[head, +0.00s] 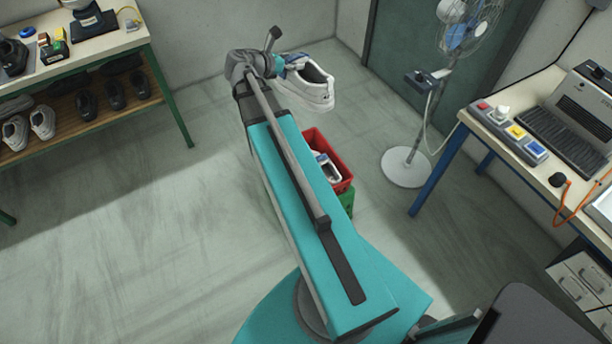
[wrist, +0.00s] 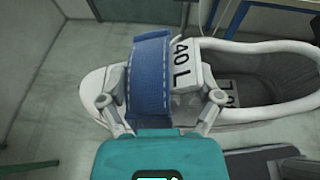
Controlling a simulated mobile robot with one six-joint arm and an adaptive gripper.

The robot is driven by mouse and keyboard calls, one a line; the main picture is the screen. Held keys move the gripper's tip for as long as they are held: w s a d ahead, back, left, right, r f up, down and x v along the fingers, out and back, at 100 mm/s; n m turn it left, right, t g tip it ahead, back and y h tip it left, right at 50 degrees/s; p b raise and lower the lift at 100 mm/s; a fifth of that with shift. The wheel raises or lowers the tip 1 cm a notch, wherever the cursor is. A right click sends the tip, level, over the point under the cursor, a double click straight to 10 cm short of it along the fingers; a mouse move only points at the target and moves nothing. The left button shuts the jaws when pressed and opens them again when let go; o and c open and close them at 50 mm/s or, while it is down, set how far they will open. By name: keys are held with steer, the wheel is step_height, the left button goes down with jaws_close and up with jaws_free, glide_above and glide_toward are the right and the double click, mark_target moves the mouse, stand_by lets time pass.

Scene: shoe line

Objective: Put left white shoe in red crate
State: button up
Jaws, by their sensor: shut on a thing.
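My gripper (head: 281,66) is shut on a white shoe (head: 312,88) with a blue strap and holds it up in the air. In the wrist view, my gripper (wrist: 160,98) has its fingers on either side of the blue strap on the white shoe (wrist: 265,48), whose tongue reads "40 L". The toe points left there and the opening lies to the right. The red crate (head: 344,165) is below the held shoe in the head view, partly hidden by my arm. Another white shoe with blue (head: 328,168) lies in it.
A green crate (head: 347,200) is under the red one. A fan (head: 405,168) stands right of the crates. A bench with a shelf of white (head: 42,122) and black shoes (head: 115,94) is at left. A table with coloured buttons (head: 515,132) is at right.

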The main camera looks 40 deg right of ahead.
step_height(320, 180, down, 51)
steer(key=d+m+g+b, duration=0.1)
steer(key=m+b, duration=0.1)
steer(key=b, duration=4.9)
steer(key=shift+s+f, duration=0.2)
steer(key=shift+s, duration=0.25)
steer(key=shift+d, duration=0.1)
steer(key=w+d+f+b, duration=0.4)
steer(key=w+f+b, duration=0.4)
steer(key=w, duration=0.3)
steer(key=shift+w+d+f+b, duration=0.15)
steer(key=shift+w+d+b, duration=0.05)
steer(key=shift+w+b, duration=0.1)
steer(key=shift+w+d+f+b, duration=0.15)
steer(key=shift+w+f+b, duration=0.2)
